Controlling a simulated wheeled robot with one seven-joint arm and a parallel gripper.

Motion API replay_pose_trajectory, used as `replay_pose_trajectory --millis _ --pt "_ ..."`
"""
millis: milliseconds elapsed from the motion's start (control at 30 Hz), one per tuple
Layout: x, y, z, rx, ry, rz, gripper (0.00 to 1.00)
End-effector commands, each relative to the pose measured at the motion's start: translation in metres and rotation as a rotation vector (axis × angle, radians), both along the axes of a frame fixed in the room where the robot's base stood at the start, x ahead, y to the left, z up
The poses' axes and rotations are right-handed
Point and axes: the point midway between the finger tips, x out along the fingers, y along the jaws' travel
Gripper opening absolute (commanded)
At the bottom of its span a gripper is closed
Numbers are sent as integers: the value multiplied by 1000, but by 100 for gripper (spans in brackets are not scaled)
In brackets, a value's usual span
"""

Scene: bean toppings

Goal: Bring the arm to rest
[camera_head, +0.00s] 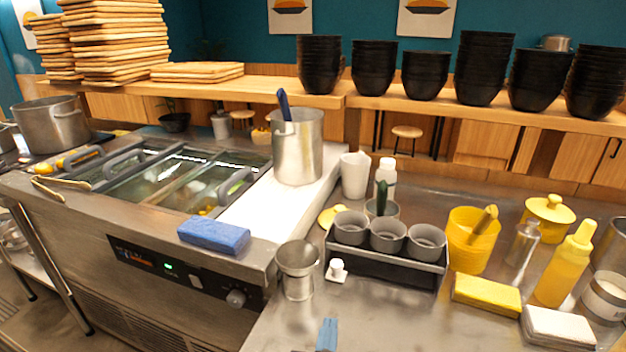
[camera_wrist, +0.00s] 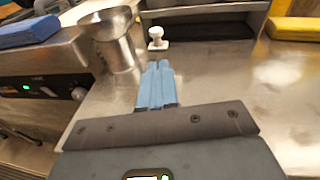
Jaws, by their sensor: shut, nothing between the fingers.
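My gripper (camera_head: 327,335) shows at the bottom of the head view as blue fingertips, low over the steel counter. In the wrist view the two blue fingers of my gripper (camera_wrist: 157,84) lie side by side, shut with nothing between them. A small white knobbed object (camera_head: 337,269) stands on the counter beyond the fingertips; it also shows in the wrist view (camera_wrist: 157,40). A metal cup (camera_head: 297,270) stands to the left of it, apart from my fingers. The rest of my arm is out of the head view.
A dark rack with grey cups (camera_head: 388,264) stands behind the white object. A blue sponge (camera_head: 214,235) lies on the fryer-like unit at left. A yellow sponge (camera_head: 486,294), white block (camera_head: 557,327) and yellow bottle (camera_head: 564,268) are at right. Counter right of my gripper is clear.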

Motion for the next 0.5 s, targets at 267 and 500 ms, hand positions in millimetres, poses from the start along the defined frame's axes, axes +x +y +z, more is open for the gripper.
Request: replay_pose_trajectory --millis 267,500 --pt "-58 -63 2 -400 -33 -22 0" --pt "-121 -109 15 -863 -23 -24 0"
